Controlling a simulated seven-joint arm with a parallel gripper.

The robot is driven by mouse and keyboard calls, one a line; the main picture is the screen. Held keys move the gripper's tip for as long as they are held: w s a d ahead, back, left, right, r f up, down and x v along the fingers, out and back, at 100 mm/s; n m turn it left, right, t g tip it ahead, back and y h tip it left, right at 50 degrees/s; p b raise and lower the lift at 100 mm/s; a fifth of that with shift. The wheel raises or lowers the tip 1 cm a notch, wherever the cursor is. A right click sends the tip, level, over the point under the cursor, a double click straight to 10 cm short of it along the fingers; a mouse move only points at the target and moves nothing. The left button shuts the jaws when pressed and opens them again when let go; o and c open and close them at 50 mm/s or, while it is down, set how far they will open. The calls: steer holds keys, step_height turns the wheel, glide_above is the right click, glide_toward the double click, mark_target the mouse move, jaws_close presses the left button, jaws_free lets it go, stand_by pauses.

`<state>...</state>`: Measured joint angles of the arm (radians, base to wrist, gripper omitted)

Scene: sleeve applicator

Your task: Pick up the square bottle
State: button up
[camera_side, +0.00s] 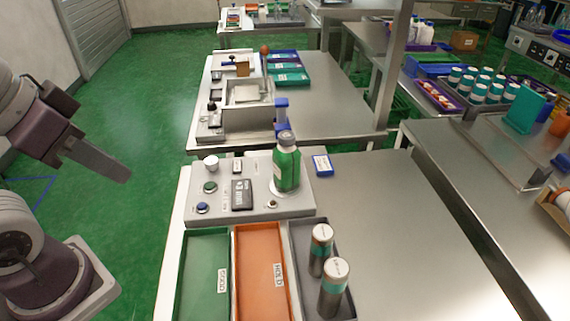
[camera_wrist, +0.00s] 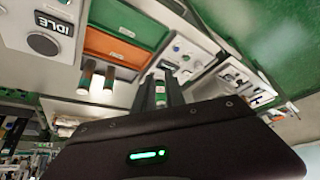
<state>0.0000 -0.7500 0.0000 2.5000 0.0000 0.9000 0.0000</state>
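A green bottle (camera_side: 287,168) with a grey-green cap stands upright on the grey sleeve applicator (camera_side: 262,208). It looks squarish and is the likely square bottle. My gripper (camera_side: 120,175) is at the left in the side view, raised over the floor and well apart from the bottle. In the wrist view, my gripper's two dark fingers (camera_wrist: 161,88) stand apart with a gap between them. A small greenish shape with a red and white mark shows through that gap; I cannot tell for certain whether it is the bottle. Nothing appears held.
A green tray (camera_side: 203,272), an orange HOLD tray (camera_side: 262,272) and a grey tray (camera_side: 302,240) lie in front of the applicator. Two capped cylinders (camera_side: 333,288) stand in the grey tray. A blue-framed label (camera_side: 322,165) lies right of the bottle. The bench to the right is clear.

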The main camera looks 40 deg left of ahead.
steer(key=o, duration=0.9)
